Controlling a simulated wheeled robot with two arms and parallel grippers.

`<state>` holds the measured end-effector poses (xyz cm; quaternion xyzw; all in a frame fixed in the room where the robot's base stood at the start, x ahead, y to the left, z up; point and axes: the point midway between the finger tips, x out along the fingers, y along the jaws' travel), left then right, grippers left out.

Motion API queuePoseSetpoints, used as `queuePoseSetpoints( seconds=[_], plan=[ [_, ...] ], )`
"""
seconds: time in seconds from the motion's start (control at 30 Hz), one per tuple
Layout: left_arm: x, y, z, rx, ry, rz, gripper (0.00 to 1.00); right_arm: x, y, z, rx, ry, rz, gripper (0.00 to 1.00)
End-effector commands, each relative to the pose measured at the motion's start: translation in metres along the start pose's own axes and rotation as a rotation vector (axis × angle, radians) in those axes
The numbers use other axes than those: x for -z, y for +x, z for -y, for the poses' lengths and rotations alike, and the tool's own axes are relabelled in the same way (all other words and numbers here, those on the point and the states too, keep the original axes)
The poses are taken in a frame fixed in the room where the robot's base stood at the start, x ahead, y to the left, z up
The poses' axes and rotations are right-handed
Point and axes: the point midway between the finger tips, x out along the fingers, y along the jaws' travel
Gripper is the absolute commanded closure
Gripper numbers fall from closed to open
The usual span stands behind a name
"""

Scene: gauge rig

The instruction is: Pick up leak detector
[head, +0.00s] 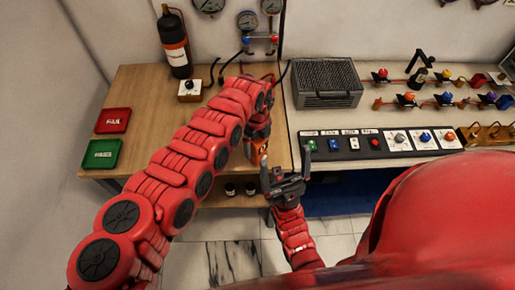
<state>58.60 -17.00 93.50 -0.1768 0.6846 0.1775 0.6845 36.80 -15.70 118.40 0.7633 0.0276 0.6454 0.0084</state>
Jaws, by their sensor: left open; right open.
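A small orange and dark item (257,156), possibly the leak detector, shows at the front right of the wooden table, partly hidden by my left wrist. My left gripper (260,146) points down right at it; its fingers are mostly hidden, and I cannot tell whether they touch the item. My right gripper (285,172) is open and empty, fingers pointing up, in front of the table edge and just right of the item.
The wooden table (140,92) holds a red tray (113,120), a green tray (101,154), a black bottle (175,45) and a small knob box (189,90). At right are a grey mesh box (327,80) and a switch panel (350,145). Gauges (247,20) hang behind.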

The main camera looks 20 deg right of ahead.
Motion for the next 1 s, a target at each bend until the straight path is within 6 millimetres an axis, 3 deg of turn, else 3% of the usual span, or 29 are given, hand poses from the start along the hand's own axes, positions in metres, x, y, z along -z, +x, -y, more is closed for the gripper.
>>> queuePoseSetpoints(
  seconds=[0.17, 0.73, 1.0],
  plan=[
    [-0.0002, 0.0001, 0.0002, 0.001, 0.0, 0.0, 0.0, -0.0001, -0.0004, 0.0, 0.0, 0.0, 0.0, 0.0],
    [-0.0002, -0.0004, 0.0002, 0.001, 0.0, 0.0, 1.0, -0.0001, -0.0003, 0.0, 0.0, 0.0, 0.0, 0.0],
    [-0.0003, -0.0009, 0.0004, 0.001, 0.0, 0.0, 1.0, -0.0001, -0.0002, 0.0, 0.0, 0.0, 0.0, 0.0]
  ],
)
